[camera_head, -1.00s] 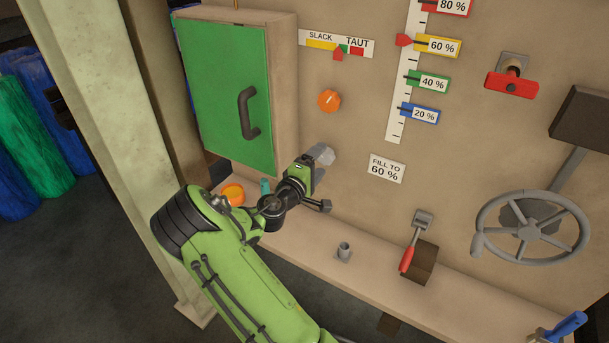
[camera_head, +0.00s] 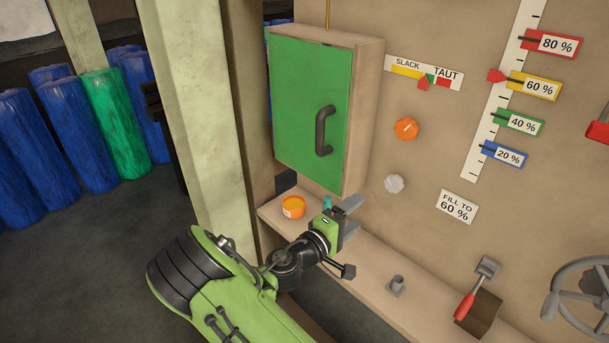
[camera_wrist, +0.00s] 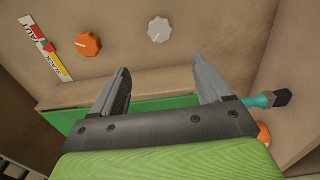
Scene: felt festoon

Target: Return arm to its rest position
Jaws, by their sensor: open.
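My gripper (camera_head: 352,212) is at the end of my green arm, in front of the ledge and below the green cabinet door. In the wrist view my gripper (camera_wrist: 165,85) shows two grey fingers spread apart with nothing between them. The fingers point toward the panel wall, apart from the grey-white knob (camera_head: 394,183), which also shows in the wrist view (camera_wrist: 160,29). The arm is bent and reaches up from the lower part of the head view.
The green-door cabinet (camera_head: 313,115) is shut. An orange round container (camera_head: 293,207) and a teal-handled thing (camera_wrist: 268,99) are by the ledge (camera_head: 370,265). An orange knob (camera_head: 405,129), a red-handled lever (camera_head: 478,290) and a handwheel (camera_head: 585,295) are right. A pale post (camera_head: 210,120) stands left.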

